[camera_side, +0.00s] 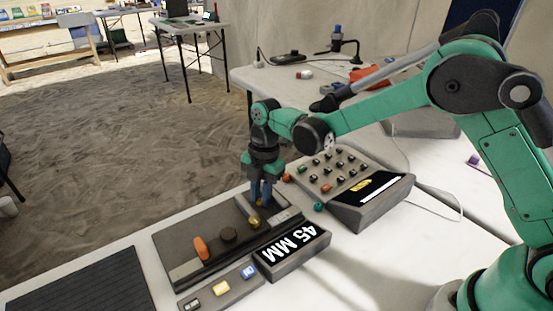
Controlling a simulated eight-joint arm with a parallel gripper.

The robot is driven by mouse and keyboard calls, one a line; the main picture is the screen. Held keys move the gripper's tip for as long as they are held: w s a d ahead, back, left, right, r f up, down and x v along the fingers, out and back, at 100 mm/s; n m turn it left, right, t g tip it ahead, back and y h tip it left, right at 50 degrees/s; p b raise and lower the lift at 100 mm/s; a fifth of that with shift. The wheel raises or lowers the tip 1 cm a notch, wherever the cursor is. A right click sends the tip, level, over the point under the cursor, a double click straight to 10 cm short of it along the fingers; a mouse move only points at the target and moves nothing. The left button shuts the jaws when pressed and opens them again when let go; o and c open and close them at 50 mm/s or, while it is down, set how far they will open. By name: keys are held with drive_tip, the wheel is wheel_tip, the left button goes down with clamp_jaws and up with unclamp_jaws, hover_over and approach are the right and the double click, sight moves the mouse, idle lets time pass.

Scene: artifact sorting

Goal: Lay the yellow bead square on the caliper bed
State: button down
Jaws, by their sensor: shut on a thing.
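My gripper (261,203) points straight down with its blue fingers close together, shut on a small yellow bead (259,204). Only a little of this bead shows between the fingertips. A slanted grey bar stands just left of the fingers. A gold-brown rounded piece (254,223) lies just below the fingertips in the picture. The caliper's display (292,250) reads 45 MM, upside down in this view.
A button strip (221,288) lies in front. A keypad console (350,190) stands right, with a teal bead (318,207) beside it. A dark ribbed mat (85,285) lies left.

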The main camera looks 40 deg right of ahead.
drive_tip(key=shift+f, duration=0.15)
drive_tip(key=c, duration=1)
unclamp_jaws()
drive_tip(key=shift+c, duration=0.2)
wheel_tip(320, 180, up, 12)
drive_tip(key=d, duration=0.2)
drive_tip(key=s+d+m+t, duration=0.3)
drive_tip(key=s+m, duration=0.3)
drive_tip(key=m, duration=0.5)
drive_tip(key=s+d+m+t+h, duration=0.1)
drive_tip(key=s+d+m+t, duration=0.3)
drive_tip(key=s+m, duration=0.3)
drive_tip(key=shift+s+d+r+m+t+h, duration=0.15)
drive_tip(key=shift+d+r+m+t+h, duration=0.2)
drive_tip(key=shift+m, duration=1.95)
